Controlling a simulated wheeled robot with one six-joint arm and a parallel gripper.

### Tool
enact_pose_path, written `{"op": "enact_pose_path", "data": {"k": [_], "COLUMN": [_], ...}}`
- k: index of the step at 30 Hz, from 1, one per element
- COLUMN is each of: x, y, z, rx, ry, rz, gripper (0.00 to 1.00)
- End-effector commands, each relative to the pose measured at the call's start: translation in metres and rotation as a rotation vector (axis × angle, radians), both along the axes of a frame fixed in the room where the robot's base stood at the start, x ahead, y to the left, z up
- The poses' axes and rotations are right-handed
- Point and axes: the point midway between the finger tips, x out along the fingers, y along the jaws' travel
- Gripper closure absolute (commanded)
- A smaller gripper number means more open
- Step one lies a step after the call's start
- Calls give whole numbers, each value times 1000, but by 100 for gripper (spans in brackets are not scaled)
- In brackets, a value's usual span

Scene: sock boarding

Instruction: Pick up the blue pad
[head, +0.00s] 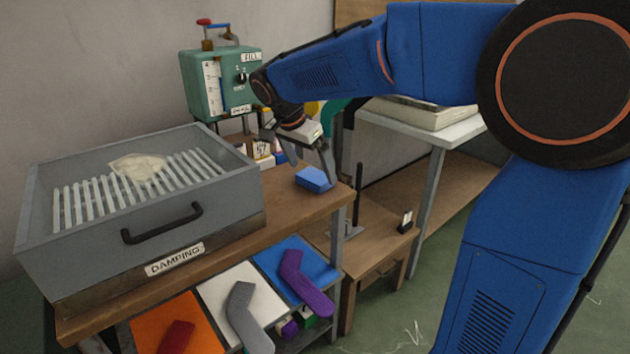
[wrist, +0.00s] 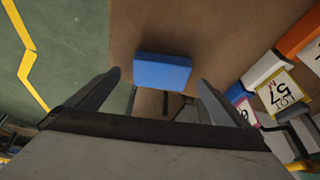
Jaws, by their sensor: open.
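The blue pad (head: 314,179) is a small block lying on the wooden bench top, near its right end, in the head view. In the wrist view the blue pad (wrist: 162,72) lies ahead of the fingertips, roughly centred between them. My gripper (head: 308,166) is open and empty, just above and around the pad's near area in the head view. In the wrist view my gripper (wrist: 150,88) shows its two fingers spread wide, with the pad beyond their tips. I cannot tell how much height separates the fingers from the pad.
A grey damping tray (head: 235,187) with slats and a pale cloth stands left on the bench. A green machine (head: 215,85) stands behind. The bench edge drops off to the right. Coloured sock boards lie on the shelf below.

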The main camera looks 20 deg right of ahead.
Motion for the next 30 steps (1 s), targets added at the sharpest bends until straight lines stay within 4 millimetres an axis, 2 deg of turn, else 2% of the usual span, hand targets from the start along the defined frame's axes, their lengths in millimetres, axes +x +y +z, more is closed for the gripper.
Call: {"op": "enact_pose_path", "data": {"k": [6,16,21,22,30], "x": [7,9,9,9,9], "y": [-10,-11,-11,-11,-11], "z": [-25,-30,-30,-30,-29], "rx": [0,0,0,0,0], "ry": [2,-1,-1,-1,-1], "rz": [-1,0,0,0,0], "gripper": [0,0,41,44,44]}}
